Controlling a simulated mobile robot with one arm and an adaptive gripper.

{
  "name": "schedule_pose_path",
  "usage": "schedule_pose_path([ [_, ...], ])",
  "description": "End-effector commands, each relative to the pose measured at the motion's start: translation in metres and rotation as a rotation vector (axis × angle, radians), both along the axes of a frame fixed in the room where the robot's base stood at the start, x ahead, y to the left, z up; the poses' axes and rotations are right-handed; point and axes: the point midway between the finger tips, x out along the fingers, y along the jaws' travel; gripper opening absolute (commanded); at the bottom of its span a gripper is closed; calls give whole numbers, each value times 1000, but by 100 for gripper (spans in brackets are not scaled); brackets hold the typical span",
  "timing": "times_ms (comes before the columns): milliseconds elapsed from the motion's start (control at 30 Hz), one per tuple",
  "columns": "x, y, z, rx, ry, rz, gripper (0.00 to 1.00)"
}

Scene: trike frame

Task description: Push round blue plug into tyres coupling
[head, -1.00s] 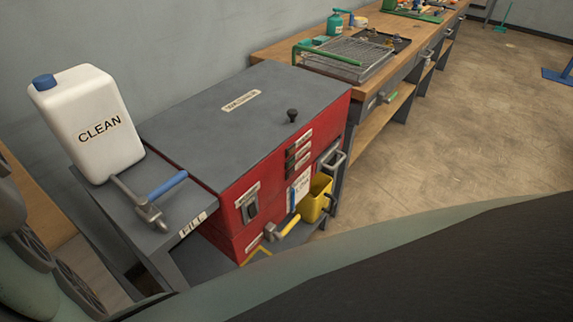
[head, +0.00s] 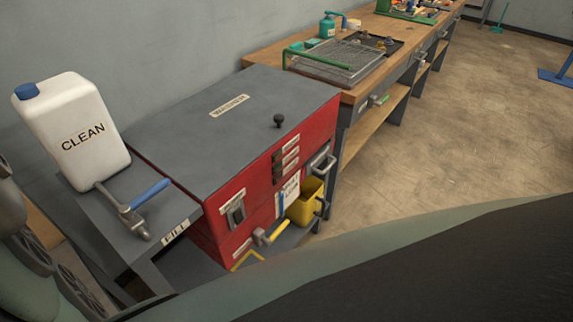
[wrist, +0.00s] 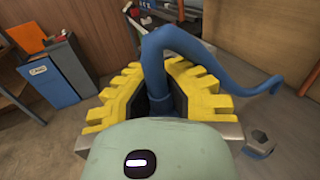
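My gripper (wrist: 183,100), with yellow toothed fingers, shows in the wrist view. A blue hose (wrist: 172,45) rises from between the fingers, bends over and trails to the right, its free end curling up. The fingers appear closed around its lower end. The round blue plug itself cannot be made out; it may be hidden between the fingers. No tyres coupling can be identified in either view. My gripper is not in the head view.
A red washer cabinet (head: 262,170) has a grey lid. Beside it, a white CLEAN jug (head: 72,135) and a blue-handled valve (head: 135,205) sit on a grey shelf. A wooden bench (head: 372,75) runs along the wall. The floor (head: 470,120) at right is open.

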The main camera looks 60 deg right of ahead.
Motion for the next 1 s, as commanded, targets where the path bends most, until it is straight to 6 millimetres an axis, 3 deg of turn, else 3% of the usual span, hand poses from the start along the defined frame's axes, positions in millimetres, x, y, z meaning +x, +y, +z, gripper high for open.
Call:
schedule_pose_path([
  [1000, 2, -1, 41, 0, 1, -5, 0],
])
